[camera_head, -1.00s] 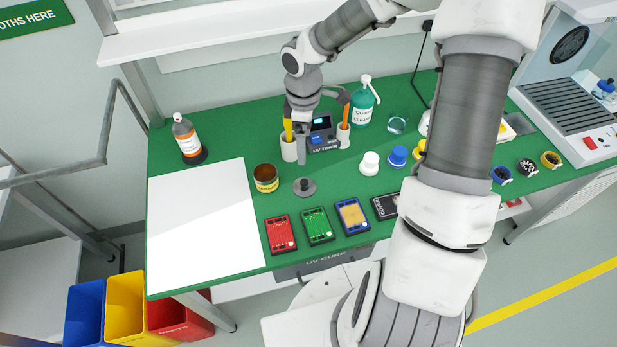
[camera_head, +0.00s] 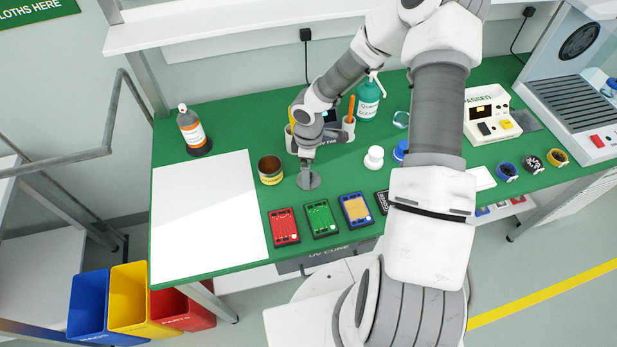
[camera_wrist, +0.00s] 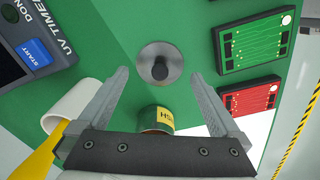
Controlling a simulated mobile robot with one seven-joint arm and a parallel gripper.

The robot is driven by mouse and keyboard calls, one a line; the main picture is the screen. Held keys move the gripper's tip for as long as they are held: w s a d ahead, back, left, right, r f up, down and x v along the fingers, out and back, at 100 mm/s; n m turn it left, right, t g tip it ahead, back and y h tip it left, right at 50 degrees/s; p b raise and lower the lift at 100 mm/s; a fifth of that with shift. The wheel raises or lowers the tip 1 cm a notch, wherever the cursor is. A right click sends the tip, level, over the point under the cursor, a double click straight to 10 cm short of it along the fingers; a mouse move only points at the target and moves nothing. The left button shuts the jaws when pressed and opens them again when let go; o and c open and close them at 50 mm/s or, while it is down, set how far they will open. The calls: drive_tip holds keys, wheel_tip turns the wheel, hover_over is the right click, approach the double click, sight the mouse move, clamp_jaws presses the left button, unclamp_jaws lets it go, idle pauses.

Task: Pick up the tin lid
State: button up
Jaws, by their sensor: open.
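The tin lid (camera_head: 309,181) is a grey disc lying flat on the green bench. In the wrist view the lid (camera_wrist: 159,64) has a dark round knob in its middle. My gripper (camera_head: 307,168) is just over the lid in the head view and hides part of it. In the wrist view my gripper (camera_wrist: 158,78) is open, with its fingers apart on either side of the knob and nothing between them. I cannot tell the exact height of the fingertips over the lid. The open tin (camera_head: 270,172) with a yellow label stands just left of the lid.
Red (camera_head: 284,227), green (camera_head: 321,219) and blue (camera_head: 355,211) boards lie in front of the lid. A white holder (camera_head: 348,130) and the UV timer (camera_wrist: 25,45) stand behind. A white pot (camera_head: 373,158) is to the right. A white sheet (camera_head: 208,215) covers the left.

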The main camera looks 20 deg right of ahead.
drive_tip(key=shift+f, duration=1.3)
drive_tip(key=shift+c, duration=0.2)
drive_tip(key=c, duration=1.1)
drive_tip(key=shift+o, duration=0.2)
drive_tip(key=shift+r, duration=0.1)
